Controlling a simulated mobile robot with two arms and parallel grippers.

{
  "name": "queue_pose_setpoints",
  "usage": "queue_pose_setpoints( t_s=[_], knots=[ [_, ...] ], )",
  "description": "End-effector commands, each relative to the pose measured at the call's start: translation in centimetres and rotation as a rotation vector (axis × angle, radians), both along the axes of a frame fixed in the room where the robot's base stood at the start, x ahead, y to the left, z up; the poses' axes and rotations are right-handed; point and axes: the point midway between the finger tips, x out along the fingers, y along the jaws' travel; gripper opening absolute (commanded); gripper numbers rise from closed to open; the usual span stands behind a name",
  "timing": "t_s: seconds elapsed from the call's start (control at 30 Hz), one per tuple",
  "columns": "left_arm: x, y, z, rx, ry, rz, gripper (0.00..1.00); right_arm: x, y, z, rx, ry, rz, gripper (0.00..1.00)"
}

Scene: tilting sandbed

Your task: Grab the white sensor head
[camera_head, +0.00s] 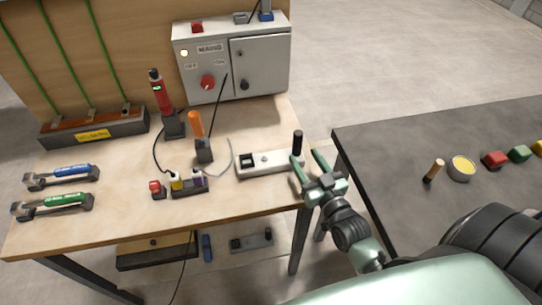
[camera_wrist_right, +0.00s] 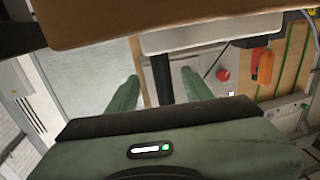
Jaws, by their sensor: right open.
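The white sensor head is most likely the long white box (camera_head: 262,164) near the right edge of the wooden table. It has a small dark window and a knob on top. A black upright handle (camera_head: 298,142) stands at its right end. In the right wrist view, the white box (camera_wrist_right: 220,33) is at the top and the black handle (camera_wrist_right: 163,78) shows between my fingers. My right gripper (camera_head: 304,157) is open at the box's right end, its fingers to either side of the handle. I cannot tell if they touch it. My left gripper is out of view.
The wooden table (camera_head: 105,225) also holds a red tool (camera_head: 160,92), an orange-handled tool (camera_head: 197,125), two wrenches (camera_head: 62,175) and a small socket block (camera_head: 190,186). A grey switch cabinet (camera_head: 230,60) stands behind. A dark table (camera_head: 400,150) is at right, across a gap.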

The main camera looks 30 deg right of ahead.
Motion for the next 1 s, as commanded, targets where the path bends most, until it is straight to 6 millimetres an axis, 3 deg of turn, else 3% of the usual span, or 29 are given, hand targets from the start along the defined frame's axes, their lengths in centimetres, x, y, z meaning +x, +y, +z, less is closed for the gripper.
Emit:
queue_pose_setpoints(
  t_s=[0.13, 0.3, 0.63, 0.83, 1.0],
  knots=[
    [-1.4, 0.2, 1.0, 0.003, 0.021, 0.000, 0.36, 2.1, 0.0, 0.6, 0.001, -0.002, 0.001, 0.51],
    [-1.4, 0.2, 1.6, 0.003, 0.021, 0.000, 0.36, 4.6, -0.2, 0.5, 0.000, -0.001, 0.000, 0.51],
    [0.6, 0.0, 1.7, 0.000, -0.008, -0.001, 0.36, 5.3, -0.2, 0.2, 0.000, 0.001, 0.000, 0.51],
    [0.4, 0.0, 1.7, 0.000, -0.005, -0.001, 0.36, 5.3, -0.2, 0.2, 0.000, 0.001, 0.000, 0.00],
    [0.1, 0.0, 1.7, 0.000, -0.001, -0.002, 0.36, 5.3, -0.2, 0.4, 0.001, -0.002, 0.000, 0.00]
  ],
)
